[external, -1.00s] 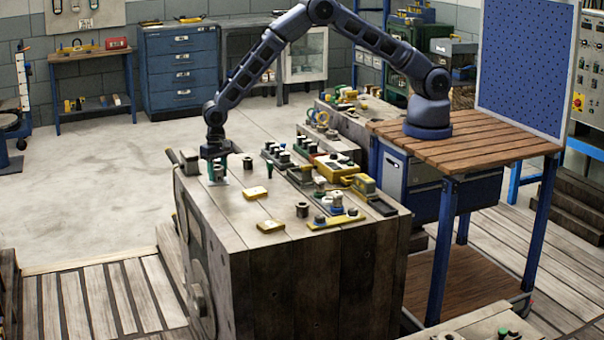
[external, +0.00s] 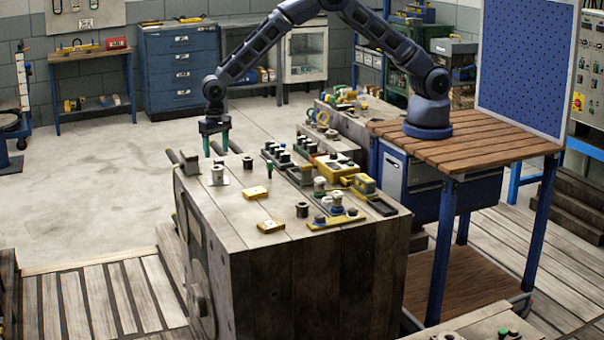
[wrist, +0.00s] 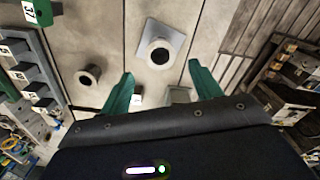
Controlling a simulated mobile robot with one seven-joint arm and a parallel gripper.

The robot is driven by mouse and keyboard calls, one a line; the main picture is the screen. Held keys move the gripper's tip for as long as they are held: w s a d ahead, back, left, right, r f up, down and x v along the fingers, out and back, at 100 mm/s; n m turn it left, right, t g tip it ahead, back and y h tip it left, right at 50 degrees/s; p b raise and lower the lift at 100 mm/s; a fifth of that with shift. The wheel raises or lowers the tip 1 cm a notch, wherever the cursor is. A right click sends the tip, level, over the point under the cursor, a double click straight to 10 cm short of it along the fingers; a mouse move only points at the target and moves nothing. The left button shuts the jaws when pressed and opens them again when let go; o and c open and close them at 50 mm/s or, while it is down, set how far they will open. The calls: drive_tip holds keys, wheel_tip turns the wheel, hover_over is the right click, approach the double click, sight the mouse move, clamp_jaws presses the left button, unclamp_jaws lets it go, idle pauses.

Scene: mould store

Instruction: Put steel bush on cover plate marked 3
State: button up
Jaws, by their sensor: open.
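A steel bush (external: 217,173) stands upright on a light grey square plate (external: 221,184) near the far left end of the bench top. In the wrist view the bush (wrist: 160,52) sits around the middle of the plate (wrist: 177,37), its dark bore facing the camera. No number is readable on this plate, so I cannot tell whether it is marked 3. My gripper (external: 216,144) is open and empty, raised above and behind the bush. Its green fingers (wrist: 160,88) are spread apart in the wrist view, clear of the bush.
A darker bush (external: 247,162) stands to the right, and another (external: 302,209) nearer the front. A grey block (external: 190,162) stands left of the bush.

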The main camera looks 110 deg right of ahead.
drive_tip(key=s+a+r+n, duration=0.1)
drive_tip(key=s+r, duration=0.2)
drive_tip(key=r, duration=0.4)
drive_tip(key=s+a+r+n+t, duration=0.1)
drive_tip(key=s+r, duration=0.2)
drive_tip(key=r, duration=0.4)
drive_tip(key=s+a+r+n, duration=0.1)
drive_tip(key=s+r, duration=0.2)
drive_tip(key=r, duration=0.3)
drive_tip(key=s+a+r+n+t, duration=0.1)
drive_tip(key=s+a+r+n, duration=0.15)
drive_tip(key=s+r, duration=1.05)
drive_tip(key=s+a+r+n+t, duration=0.1)
drive_tip(key=s+r+n, duration=0.15)
drive_tip(key=s, duration=0.65)
drive_tip(key=s+a+r+n, duration=0.1)
drive_tip(key=s+r, duration=0.2)
drive_tip(key=s, duration=0.6)
drive_tip(key=s+a+f+n+t, duration=0.1)
drive_tip(key=s+f+n, duration=0.2)
drive_tip(key=s, duration=1.5)
drive_tip(key=shift+a+n+t, duration=0.2)
drive_tip(key=shift+n+t, duration=0.1)
drive_tip(key=shift+n, duration=0.4)
